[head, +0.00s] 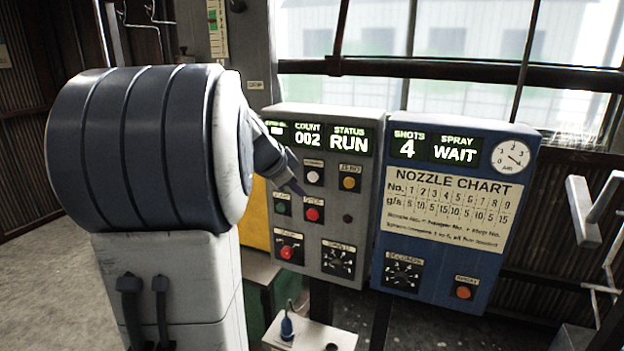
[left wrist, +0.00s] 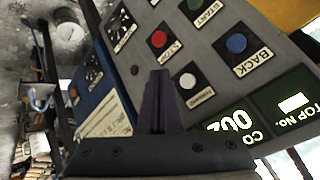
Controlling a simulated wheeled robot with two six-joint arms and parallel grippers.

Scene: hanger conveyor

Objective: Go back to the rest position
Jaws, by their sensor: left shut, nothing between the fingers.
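My left gripper (head: 301,190) is shut and empty in front of the grey control panel (head: 364,205), its fingertips just above the red STOP button (head: 313,214). In the left wrist view the closed dark fingers (left wrist: 159,75) point toward the red STOP button (left wrist: 159,39); I cannot tell whether they touch the panel. The blue BACK button (left wrist: 236,43) shows there, but my arm hides it in the head view. The panel display (head: 308,140) reads COUNT 002 and STATUS RUN. My right gripper is not in view.
A blue panel (head: 385,235) beside the grey one reads SHOTS 4 and SPRAY WAIT, with a nozzle chart (head: 450,210). A pale stand (head: 312,336) with a small blue-handled item (head: 287,327) is below. White bars (head: 598,215) are at the right. Open floor (head: 40,270) lies left.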

